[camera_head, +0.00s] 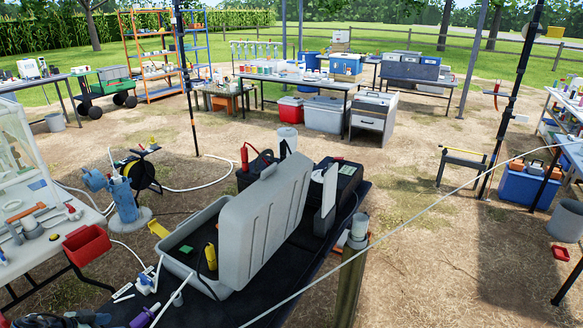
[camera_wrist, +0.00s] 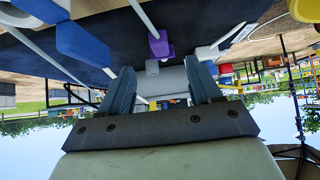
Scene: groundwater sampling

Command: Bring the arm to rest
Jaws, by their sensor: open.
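My gripper (camera_wrist: 163,82) shows in the wrist view with its two dark fingers spread wide apart. I see nothing held between them. A purple piece (camera_wrist: 158,43) on a pale rod shows beyond the fingertips, apart from them as far as I can tell. A light grey shape lies behind it, partly hidden by the fingers. The wrist view is turned over, with sky at the bottom. In the head view I cannot clearly make out my gripper.
A dark-topped table (camera_head: 345,222) carries an open grey case (camera_head: 262,232). A purple-handled tool (camera_head: 143,318) lies near its front left. A blue block (camera_wrist: 82,42) shows in the wrist view. A red bin (camera_head: 87,244) hangs at the left table. Open dirt ground (camera_head: 420,235) lies to the right.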

